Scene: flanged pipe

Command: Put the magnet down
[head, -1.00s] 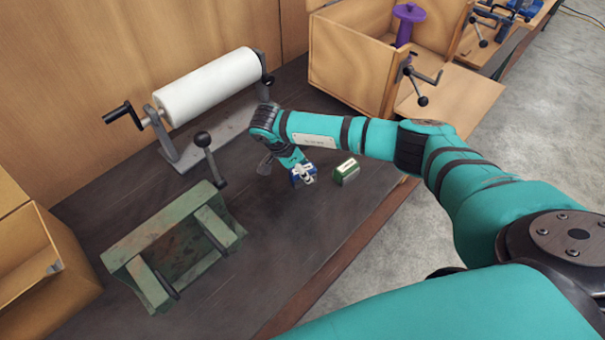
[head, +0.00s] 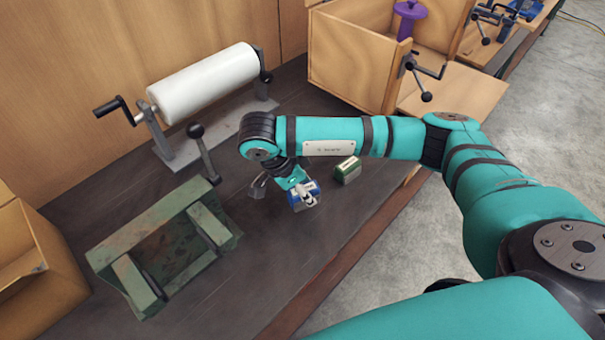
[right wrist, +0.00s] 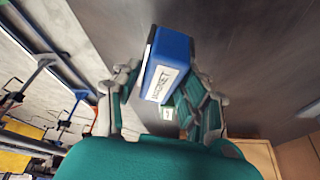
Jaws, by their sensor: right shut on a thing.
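The blue magnet (head: 313,188) is held in my right gripper (head: 300,196), low over the dark bench top in the head view. In the right wrist view the magnet (right wrist: 166,66) is a blue block with a white label reading MAGNET. It stands between the two fingers of my right gripper (right wrist: 163,88), which is shut on it. I cannot tell whether the magnet's underside touches the bench. My left gripper does not show in the head view.
A green block (head: 347,170) sits just right of the magnet. A green metal fixture (head: 190,262) stands at left, a white roll on a stand (head: 205,85) behind. A wooden box (head: 345,62) with a purple spool (head: 408,18) is at the back. Bench before the gripper is bare.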

